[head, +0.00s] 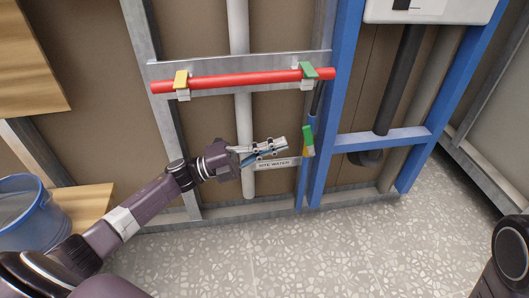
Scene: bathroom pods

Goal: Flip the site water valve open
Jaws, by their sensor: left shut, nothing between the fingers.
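A white label reading "SITE WATER" (276,163) is on the frame in the middle of the head view. Just right of it, a green-and-yellow fitting (308,136) sits on a thin, upright blue pipe; it looks like the valve's handle, but I cannot tell its position for certain. My left gripper (281,146) is shut and empty. Its fingertips point right, just above the label and a little left of the fitting, seemingly apart from it. Part of my right arm shows at the lower right edge; its gripper is out of view.
A red horizontal pipe (245,79) with a yellow clip (181,80) and a green clip (308,70) runs above. A white vertical pipe (242,120) passes behind my gripper. Blue posts (338,100) stand right. A blue bucket (38,218) is at left. The speckled floor (340,250) is clear.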

